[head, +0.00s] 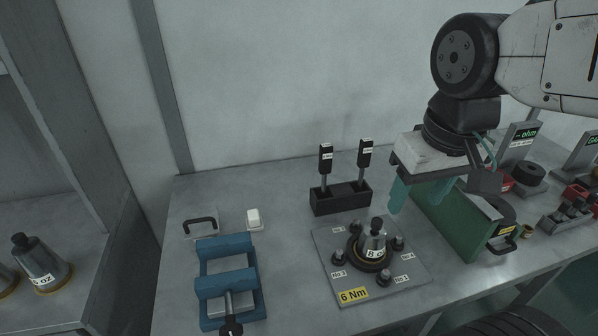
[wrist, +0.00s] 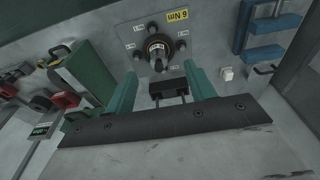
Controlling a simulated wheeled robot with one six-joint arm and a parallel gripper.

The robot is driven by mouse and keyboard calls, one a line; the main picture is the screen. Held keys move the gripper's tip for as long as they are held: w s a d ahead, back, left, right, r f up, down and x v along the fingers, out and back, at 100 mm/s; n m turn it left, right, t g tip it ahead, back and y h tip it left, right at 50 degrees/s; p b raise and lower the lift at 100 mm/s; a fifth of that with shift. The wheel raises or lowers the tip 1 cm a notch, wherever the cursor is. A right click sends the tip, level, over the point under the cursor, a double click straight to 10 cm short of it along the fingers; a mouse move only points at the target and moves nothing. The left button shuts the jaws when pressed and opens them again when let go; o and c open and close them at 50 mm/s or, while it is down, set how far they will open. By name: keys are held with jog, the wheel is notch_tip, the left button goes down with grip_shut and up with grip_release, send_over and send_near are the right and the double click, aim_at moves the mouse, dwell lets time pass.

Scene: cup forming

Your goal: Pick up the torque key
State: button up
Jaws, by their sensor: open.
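Two black-handled keys with small white labels stand upright in a black holder (head: 340,197) on the grey bench: the left key (head: 326,160) and the right key (head: 364,154). Their labels are too small to read, so I cannot tell which is the torque key. My gripper (head: 418,194) is open and empty, its teal fingers pointing down, to the right of the holder and above the bench. In the wrist view the holder (wrist: 168,87) shows between my open fingers, beyond the gripper's edge, with the keys mostly hidden.
A plate (head: 407,290) marked 6 Nm bears a flanged metal part (head: 373,238) and several dark knobs in front of the holder. A green panel (head: 452,222) stands close below my gripper. A blue fixture (head: 226,272) lies left, near a white block (head: 254,218). The wall is behind.

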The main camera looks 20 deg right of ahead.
jog(key=w+a+t, duration=0.1)
jog(key=w, duration=1.3)
jog(key=t, duration=0.2)
send_near(327, 146)
notch_tip(327, 146, down, 3)
jog(key=x, duration=0.4)
jog(key=w+x, duration=0.1)
jog(key=x, duration=0.3)
jog(key=shift+w+f, duration=0.1)
jog(key=shift+c, duration=0.3)
jog(key=c, duration=1)
